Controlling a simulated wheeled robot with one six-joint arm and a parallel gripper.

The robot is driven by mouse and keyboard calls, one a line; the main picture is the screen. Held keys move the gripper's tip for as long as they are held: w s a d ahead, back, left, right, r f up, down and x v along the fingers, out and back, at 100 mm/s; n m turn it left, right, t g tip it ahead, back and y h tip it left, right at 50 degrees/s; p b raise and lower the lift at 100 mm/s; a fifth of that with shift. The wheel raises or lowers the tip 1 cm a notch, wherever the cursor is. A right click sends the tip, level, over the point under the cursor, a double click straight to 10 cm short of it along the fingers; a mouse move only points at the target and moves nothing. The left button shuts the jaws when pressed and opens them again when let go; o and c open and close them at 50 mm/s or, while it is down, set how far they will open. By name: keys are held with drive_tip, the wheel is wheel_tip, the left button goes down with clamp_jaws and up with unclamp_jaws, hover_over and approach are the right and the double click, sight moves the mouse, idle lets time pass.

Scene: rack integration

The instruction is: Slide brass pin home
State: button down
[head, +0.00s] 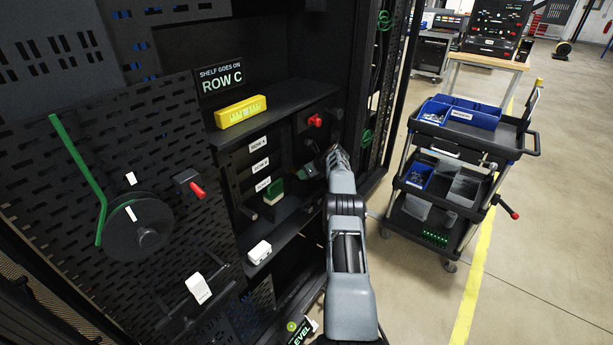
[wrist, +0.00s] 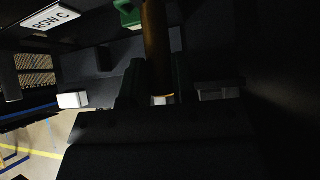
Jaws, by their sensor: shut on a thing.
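The brass pin (wrist: 157,45) stands out as a brown-gold cylinder in the middle of the wrist view, running down from the top edge. My gripper (wrist: 159,80) is shut on it, with a dark green-edged finger on either side. In the head view my gripper (head: 316,168) is inside the dark rack, at the right end of the row-labelled shelf area. The arm and the shadow hide most of it there, and the pin cannot be made out. The hole or seat for the pin cannot be made out in either view.
A row label reading ROW C (wrist: 50,18) shows in the wrist view. A yellow level (head: 240,111) lies on the rack's upper shelf. A green-and-white block (head: 273,192) and a red knob (head: 315,121) are near my gripper. A cart (head: 458,150) stands to the right over open floor.

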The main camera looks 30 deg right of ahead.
drive_tip(key=shift+w+a+f, duration=0.1)
drive_tip(key=shift+w+a, duration=0.05)
drive_tip(key=shift+w, duration=0.2)
drive_tip(key=shift+s, duration=0.2)
drive_tip(key=shift+s+d+r+p, duration=0.2)
drive_tip(key=shift+s+d+p, duration=0.15)
drive_tip(key=shift+s, duration=0.2)
drive_tip(key=shift+s+f, duration=0.1)
drive_tip(key=shift+s, duration=0.3)
drive_tip(key=shift+w+f, duration=0.1)
drive_tip(key=shift+w, duration=0.15)
idle(1.2)
drive_tip(key=shift+w, duration=0.35)
drive_tip(key=shift+w+a+b, duration=0.35)
drive_tip(key=shift+w+b, duration=0.2)
drive_tip(key=shift+b, duration=0.15)
